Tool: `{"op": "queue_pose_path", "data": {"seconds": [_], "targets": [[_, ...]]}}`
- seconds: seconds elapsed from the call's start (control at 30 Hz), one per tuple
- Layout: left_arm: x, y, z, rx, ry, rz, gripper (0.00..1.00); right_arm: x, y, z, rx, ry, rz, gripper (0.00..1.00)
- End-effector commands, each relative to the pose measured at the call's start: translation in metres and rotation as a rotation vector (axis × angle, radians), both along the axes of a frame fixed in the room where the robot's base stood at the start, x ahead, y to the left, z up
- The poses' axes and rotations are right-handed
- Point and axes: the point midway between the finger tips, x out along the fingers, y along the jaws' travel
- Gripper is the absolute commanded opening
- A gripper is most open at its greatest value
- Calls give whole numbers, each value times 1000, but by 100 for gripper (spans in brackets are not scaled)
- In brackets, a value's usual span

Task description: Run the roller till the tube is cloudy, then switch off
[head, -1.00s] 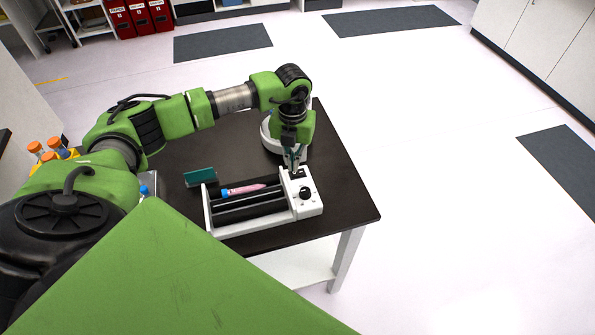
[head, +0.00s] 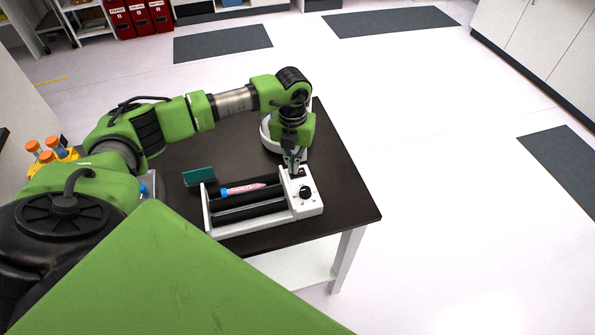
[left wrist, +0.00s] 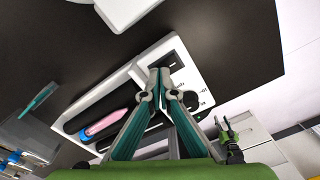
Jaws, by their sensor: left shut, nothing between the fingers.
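The white roller (head: 309,208) with dark rollers stands on the black table; it also shows in the left wrist view (left wrist: 185,55). A tube with a blue cap and pink contents (head: 247,188) lies on the rollers; it also shows in the left wrist view (left wrist: 107,124). I cannot tell how cloudy it is. The black knob (head: 305,192) is on the roller's end housing. A green and black part, perhaps my right gripper (left wrist: 228,135), shows small in the left wrist view.
A teal plate-like object (head: 199,176) stands left of the roller. A round white device (head: 267,133) stands behind my left gripper. Orange-capped tubes (head: 46,155) are in a yellow rack at far left. The table's right side (head: 345,200) is clear.

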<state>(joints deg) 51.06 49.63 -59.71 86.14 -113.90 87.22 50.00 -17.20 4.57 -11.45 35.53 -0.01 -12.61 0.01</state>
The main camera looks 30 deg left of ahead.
Motion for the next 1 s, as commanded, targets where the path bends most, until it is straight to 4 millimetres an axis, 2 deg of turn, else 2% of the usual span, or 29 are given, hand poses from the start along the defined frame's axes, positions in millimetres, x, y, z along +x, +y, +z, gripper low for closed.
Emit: {"op": "queue_pose_path", "data": {"seconds": [0.6, 1.0], "targets": [[0, 0, -7, 0, 0, 0, 0, 0, 0, -5, 0, 0, 0, 40], [0, 0, 22, 0, -1, 0, 0, 0, 0, 15, 0, 0, 0, 40]]}}
